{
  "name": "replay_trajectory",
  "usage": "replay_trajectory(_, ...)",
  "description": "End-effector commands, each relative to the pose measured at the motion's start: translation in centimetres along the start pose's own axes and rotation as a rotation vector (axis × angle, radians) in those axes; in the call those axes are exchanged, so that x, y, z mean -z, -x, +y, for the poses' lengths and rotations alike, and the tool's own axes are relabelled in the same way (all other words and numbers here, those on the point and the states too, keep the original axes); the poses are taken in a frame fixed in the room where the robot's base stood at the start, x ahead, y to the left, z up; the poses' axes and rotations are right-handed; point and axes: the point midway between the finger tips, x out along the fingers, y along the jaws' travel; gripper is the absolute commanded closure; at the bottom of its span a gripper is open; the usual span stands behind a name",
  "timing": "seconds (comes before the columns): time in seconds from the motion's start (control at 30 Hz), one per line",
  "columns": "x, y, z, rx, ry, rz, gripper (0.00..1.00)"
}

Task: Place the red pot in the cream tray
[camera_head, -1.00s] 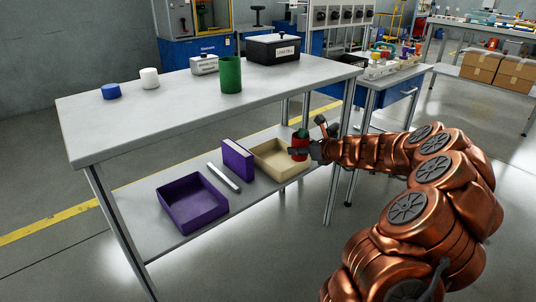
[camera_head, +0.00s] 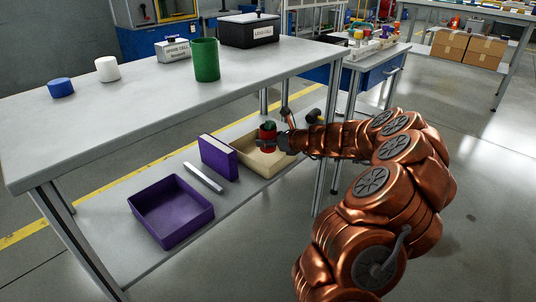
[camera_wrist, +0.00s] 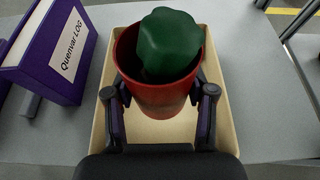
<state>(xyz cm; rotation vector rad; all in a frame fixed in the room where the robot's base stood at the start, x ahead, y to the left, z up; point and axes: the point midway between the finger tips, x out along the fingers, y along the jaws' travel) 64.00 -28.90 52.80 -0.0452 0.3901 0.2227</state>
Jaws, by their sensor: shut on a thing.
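The red pot (camera_wrist: 160,97) has a dark green top that rises out of it. My gripper (camera_wrist: 160,105) is shut on the pot, with one finger on each side. In the wrist view the pot is over the cream tray (camera_wrist: 222,130), whose walls show around it. In the head view the red pot (camera_head: 267,137) is upright at the cream tray (camera_head: 267,166) on the lower shelf, and my gripper (camera_head: 280,142) reaches it from the right. Whether the pot's base touches the tray floor is hidden.
A purple and white binder (camera_head: 219,157) stands just left of the tray. A grey bar (camera_head: 203,177) and a purple tray (camera_head: 173,212) lie further left. The table top (camera_head: 130,120) is above the shelf. A table leg (camera_head: 325,150) stands close to my arm.

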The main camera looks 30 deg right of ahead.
Motion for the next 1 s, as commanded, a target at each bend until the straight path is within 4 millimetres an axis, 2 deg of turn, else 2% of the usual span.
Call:
replay_trajectory(0.1,1.9,-0.8,0.0,0.0,-0.002,0.0,0.81)
replay_trajectory(0.27,4.0,-1.6,0.0,0.0,-0.001,0.001,0.81)
replay_trajectory(0.7,4.2,-1.7,0.0,0.001,-0.002,0.001,0.81)
replay_trajectory(0.73,4.2,-1.7,0.0,0.001,-0.001,0.001,0.42)
replay_trajectory(0.93,4.2,-1.7,0.0,0.001,-0.001,0.001,0.22)
replay_trajectory(1.0,4.2,-1.7,0.0,0.001,-0.001,0.001,0.2)
